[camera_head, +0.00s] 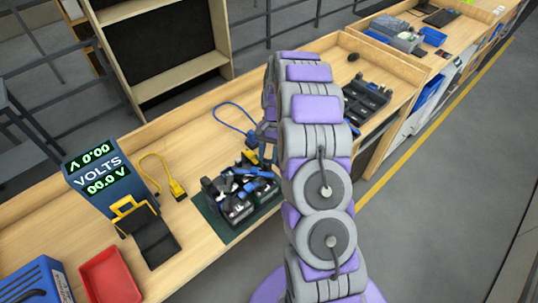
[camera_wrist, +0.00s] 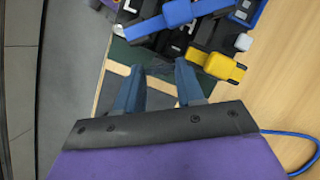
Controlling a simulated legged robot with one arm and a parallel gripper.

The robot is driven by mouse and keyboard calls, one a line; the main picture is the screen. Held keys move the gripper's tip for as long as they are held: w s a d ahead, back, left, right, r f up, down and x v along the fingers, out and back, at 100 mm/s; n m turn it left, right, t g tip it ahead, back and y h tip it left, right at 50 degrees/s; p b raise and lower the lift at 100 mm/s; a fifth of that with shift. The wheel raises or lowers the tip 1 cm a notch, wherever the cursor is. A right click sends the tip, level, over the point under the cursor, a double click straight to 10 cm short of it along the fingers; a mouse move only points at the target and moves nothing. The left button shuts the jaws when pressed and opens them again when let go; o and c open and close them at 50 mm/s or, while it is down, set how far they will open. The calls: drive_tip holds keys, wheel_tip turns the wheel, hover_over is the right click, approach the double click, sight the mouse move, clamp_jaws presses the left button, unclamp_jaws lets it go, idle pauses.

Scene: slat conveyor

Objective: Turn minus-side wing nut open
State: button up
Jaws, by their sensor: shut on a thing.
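The black battery fixture (camera_head: 238,205) with blue and yellow parts sits on a dark green mat (camera_head: 212,222) on the bench. In the wrist view, a blue bar (camera_wrist: 178,14) and a yellow clip (camera_wrist: 216,65) lie across the black unit, with small metal parts between them. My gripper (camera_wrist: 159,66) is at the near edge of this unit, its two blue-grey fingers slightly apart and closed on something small. It fits the minus-side wing nut, but the nut is too small and hidden to make out. In the head view my arm partly hides the gripper (camera_head: 266,135).
A meter (camera_head: 100,185) reading zero amps and volts, a black-and-yellow case (camera_head: 150,235), a red tray (camera_head: 110,275) and a blue crate (camera_head: 35,285) stand to the left. Yellow (camera_head: 176,187) and blue (camera_head: 230,115) cables lie on the bench. Black parts (camera_head: 365,100) lie behind my arm.

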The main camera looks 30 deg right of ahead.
drive_tip(key=n, duration=0.2)
drive_tip(key=n+h, duration=0.1)
drive_tip(key=n, duration=0.1)
drive_tip(key=n+g, duration=0.1)
drive_tip(key=shift+w+a+n+h+b, duration=0.1)
drive_tip(key=shift+a+n+h+b, duration=0.2)
drive_tip(key=shift+n+h, duration=0.1)
drive_tip(key=n+h, duration=0.1)
drive_tip(key=n, duration=0.2)
drive_tip(key=n+h, duration=0.1)
drive_tip(key=n, duration=0.1)
drive_tip(key=shift+a+n, duration=0.2)
drive_tip(key=shift+n, duration=0.2)
drive_tip(key=o, duration=1.1)
drive_tip(key=shift+c, duration=0.2)
drive_tip(key=v, duration=1.7)
drive_tip(key=shift+w+a, duration=0.2)
drive_tip(key=shift+a, duration=0.1)
